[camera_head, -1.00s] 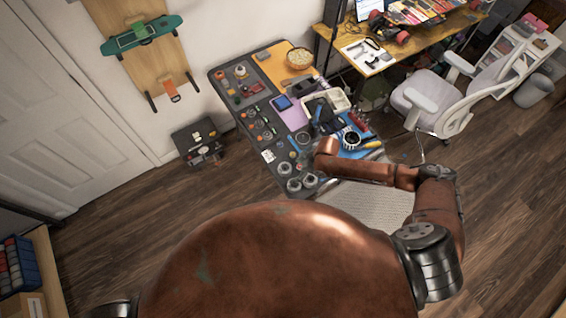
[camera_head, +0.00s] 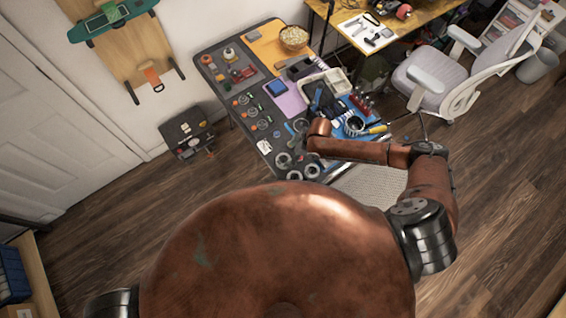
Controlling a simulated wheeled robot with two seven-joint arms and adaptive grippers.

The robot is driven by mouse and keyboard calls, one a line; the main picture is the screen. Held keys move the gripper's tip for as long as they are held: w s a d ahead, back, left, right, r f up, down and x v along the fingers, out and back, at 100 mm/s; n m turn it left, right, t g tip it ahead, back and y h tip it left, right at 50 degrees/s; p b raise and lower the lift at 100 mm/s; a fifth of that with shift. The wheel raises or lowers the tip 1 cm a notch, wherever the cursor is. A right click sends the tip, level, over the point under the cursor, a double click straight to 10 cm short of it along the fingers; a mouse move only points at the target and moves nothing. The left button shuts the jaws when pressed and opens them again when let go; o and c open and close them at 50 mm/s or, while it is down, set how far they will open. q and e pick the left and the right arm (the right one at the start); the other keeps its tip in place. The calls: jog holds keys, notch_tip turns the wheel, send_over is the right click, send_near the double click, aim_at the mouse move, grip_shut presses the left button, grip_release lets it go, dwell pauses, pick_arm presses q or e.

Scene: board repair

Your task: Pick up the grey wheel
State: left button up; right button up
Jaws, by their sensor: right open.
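Several grey wheels lie at the near end of the dark work table (camera_head: 240,118): one grey wheel (camera_head: 283,160) near the left edge, another (camera_head: 312,170) to its right, and one more (camera_head: 294,175) at the front edge. I cannot tell which one the task means. My right arm reaches in from the right over the table, and its wrist (camera_head: 318,128) is up and to the right of these wheels. My right gripper is small and largely hidden around the wrist, with no wheel visible in it. My left gripper is out of view.
Small parts, a purple mat (camera_head: 291,103), a light tray (camera_head: 337,80) and a bowl (camera_head: 294,38) crowd the table. A yellow-handled tool (camera_head: 376,129) lies beside my forearm. An office chair (camera_head: 445,75) stands right of the table; a black box (camera_head: 187,131) stands left.

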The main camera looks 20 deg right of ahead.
aim_at(283, 160)
jog(key=shift+f, duration=0.5)
jog(key=shift+a+f, duration=0.2)
jog(key=shift+f, duration=0.05)
jog(key=shift+x, duration=0.85)
jog(key=p+x, duration=0.1)
jog(key=x, duration=0.3)
jog(key=shift+s+a, duration=0.1)
jog(key=shift+a, duration=0.1)
jog(key=shift+a+f, duration=0.15)
jog(key=shift+f, duration=0.3)
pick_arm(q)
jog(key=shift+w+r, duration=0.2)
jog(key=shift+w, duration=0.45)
pick_arm(e)
jog(key=shift+c, duration=0.5)
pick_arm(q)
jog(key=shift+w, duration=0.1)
pick_arm(e)
jog(key=c, duration=1.2)
jog(key=shift+c, duration=0.2)
